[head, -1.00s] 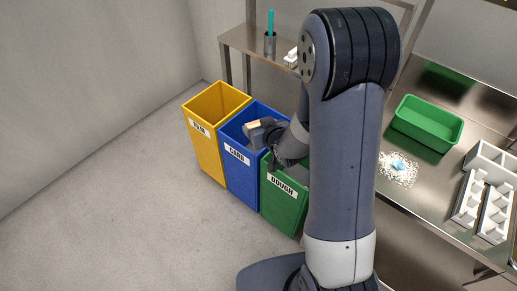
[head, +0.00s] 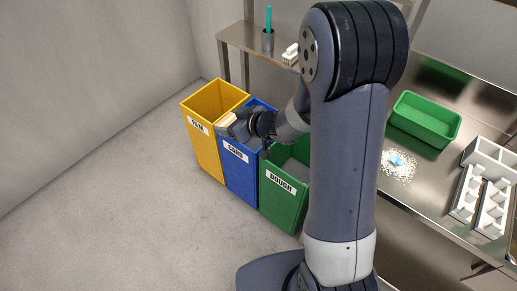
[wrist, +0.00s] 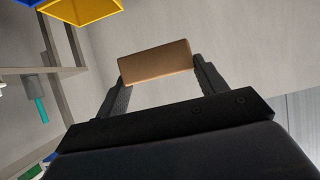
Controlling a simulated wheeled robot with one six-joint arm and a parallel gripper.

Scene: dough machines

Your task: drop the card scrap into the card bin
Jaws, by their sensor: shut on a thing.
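The card scrap is a tan, flat-sided block held between the two fingertips of my gripper (wrist: 155,68); the scrap (wrist: 155,62) also shows in the head view (head: 227,120). My gripper (head: 230,127) is shut on it and appears in front of the upper part of the blue card bin (head: 241,178), near its border with the yellow film bin. My gripper and wrist hide much of the card bin's opening. In the wrist view the scrap shows against plain grey, with a piece of a blue bin at the top left corner.
The yellow film bin (head: 206,152) stands left of the card bin, the green dough bin (head: 283,205) right of it. A shelf (head: 235,37) with a cup stands behind. A steel table with a green tray (head: 425,120) is at right. The floor at left is clear.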

